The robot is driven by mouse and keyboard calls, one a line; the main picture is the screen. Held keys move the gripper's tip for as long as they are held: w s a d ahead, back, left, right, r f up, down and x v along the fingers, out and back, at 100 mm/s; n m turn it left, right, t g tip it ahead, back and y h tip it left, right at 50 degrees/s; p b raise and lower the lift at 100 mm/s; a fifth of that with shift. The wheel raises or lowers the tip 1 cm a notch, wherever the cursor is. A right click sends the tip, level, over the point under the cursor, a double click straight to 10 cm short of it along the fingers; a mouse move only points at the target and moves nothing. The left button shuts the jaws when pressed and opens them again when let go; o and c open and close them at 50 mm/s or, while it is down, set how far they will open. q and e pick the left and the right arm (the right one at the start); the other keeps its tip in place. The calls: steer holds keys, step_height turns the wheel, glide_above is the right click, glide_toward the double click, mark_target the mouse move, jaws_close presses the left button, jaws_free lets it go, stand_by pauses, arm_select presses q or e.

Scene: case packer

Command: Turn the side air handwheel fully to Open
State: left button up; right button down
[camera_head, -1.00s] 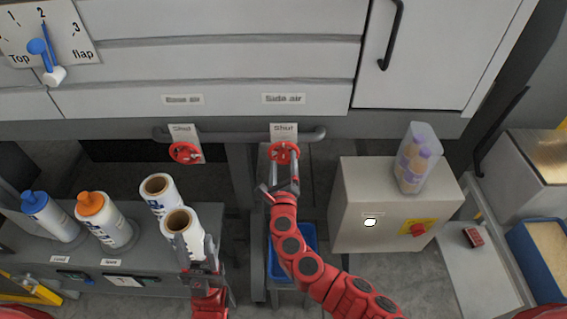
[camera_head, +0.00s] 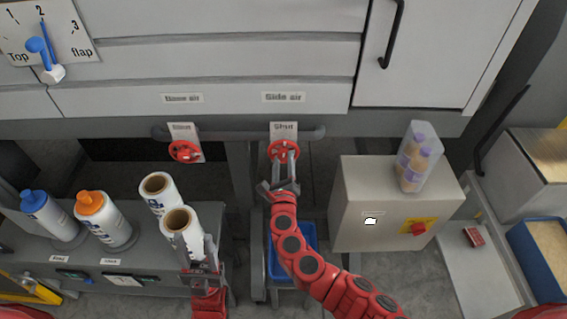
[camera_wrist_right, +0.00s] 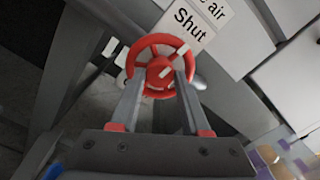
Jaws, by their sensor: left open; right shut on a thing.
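The red side air handwheel (camera_head: 283,151) sits under the "Side air" label (camera_head: 284,97), in front of a white plate reading "Shut" (camera_head: 284,129). In the right wrist view the red handwheel (camera_wrist_right: 160,66) is seen nearly face on, with its rim, spokes and hub. My right gripper (camera_head: 285,160) is shut on the handwheel, its two fingers (camera_wrist_right: 157,84) reaching onto the lower part near the hub. The fingertips partly hide the wheel. My left gripper (camera_head: 196,250) is open, beside the front label roll (camera_head: 182,226) at lower left.
A second red handwheel (camera_head: 184,151) is to the left under its own label. A grey pipe (camera_head: 225,135) runs behind both. A grey control box (camera_head: 385,215) with a red knob stands to the right. A blue bin (camera_head: 305,235) is below my right arm. Bottles (camera_head: 103,220) stand left.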

steer(key=m+b, duration=0.3)
steer(key=m, duration=0.2)
steer(key=shift+f, duration=0.15)
steer(key=m+b, duration=0.3)
steer(key=m, duration=0.1)
steer(key=shift+m, duration=0.3)
steer(key=m+b, duration=0.4)
steer(key=m, duration=0.1)
steer(key=shift+b, duration=0.3)
steer(key=m+b, duration=0.4)
steer(key=m, duration=0.1)
steer(key=shift+f, duration=0.1)
steer(key=m+b, duration=1.2)
steer(key=shift+m+b, duration=1.55)
steer(key=shift+m, duration=0.25)
